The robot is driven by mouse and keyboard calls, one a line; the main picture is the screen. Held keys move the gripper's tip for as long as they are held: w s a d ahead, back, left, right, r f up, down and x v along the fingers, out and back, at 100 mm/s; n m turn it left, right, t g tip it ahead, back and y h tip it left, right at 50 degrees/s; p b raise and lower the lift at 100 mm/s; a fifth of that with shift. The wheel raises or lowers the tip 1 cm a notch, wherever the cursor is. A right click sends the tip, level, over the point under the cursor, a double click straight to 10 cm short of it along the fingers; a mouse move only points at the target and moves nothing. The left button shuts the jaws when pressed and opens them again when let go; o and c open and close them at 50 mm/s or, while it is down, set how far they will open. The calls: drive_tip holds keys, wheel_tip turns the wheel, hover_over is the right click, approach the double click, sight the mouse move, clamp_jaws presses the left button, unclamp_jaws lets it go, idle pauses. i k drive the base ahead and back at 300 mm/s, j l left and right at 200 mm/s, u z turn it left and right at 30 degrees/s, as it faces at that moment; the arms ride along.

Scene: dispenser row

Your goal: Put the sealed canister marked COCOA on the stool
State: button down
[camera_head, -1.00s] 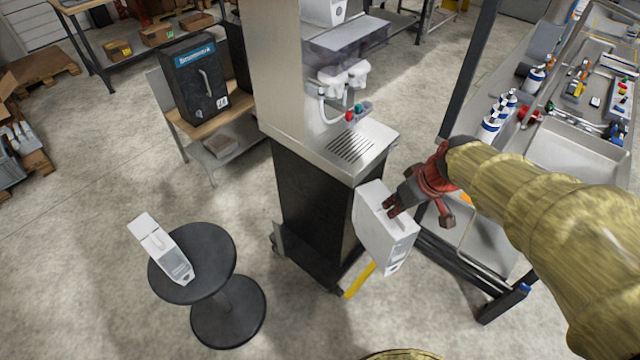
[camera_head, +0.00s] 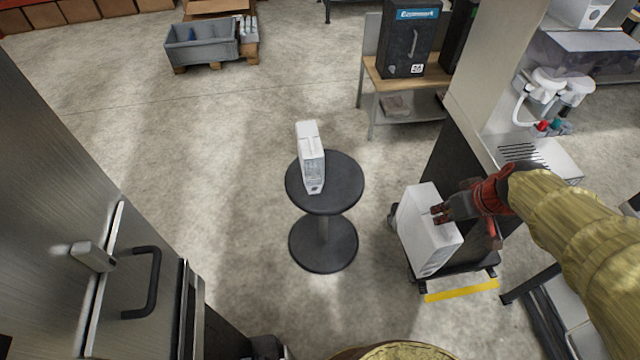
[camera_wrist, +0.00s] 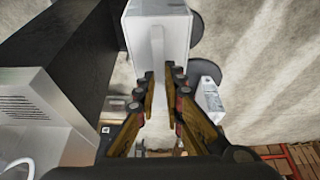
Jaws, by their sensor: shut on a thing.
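My gripper (camera_head: 440,213) is shut on the handle of a white box-like canister (camera_head: 424,240), held in front of the dispenser stand. The wrist view shows the same white canister (camera_wrist: 160,40) beyond the fingers (camera_wrist: 160,82), with its handle strip between them. I cannot read a COCOA mark on it. The round dark stool (camera_head: 345,195) stands to the left of the held canister, apart from it. A second white canister (camera_head: 311,160) is on the stool's left side; its small print is unreadable. It also shows in the wrist view (camera_wrist: 209,98).
The dispenser (camera_head: 520,150) stands at the right behind my gripper. A steel cabinet with a dark handle (camera_head: 145,283) fills the left. A low wooden-topped bench (camera_head: 380,88) holds a black box at the back. Open floor lies left of the stool.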

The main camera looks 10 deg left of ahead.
sight(343, 174)
drive_tip(key=i+u, duration=0.3)
drive_tip(key=i, duration=0.15)
drive_tip(key=i+u, duration=0.3)
drive_tip(key=i+l, duration=0.05)
drive_tip(key=i, duration=0.05)
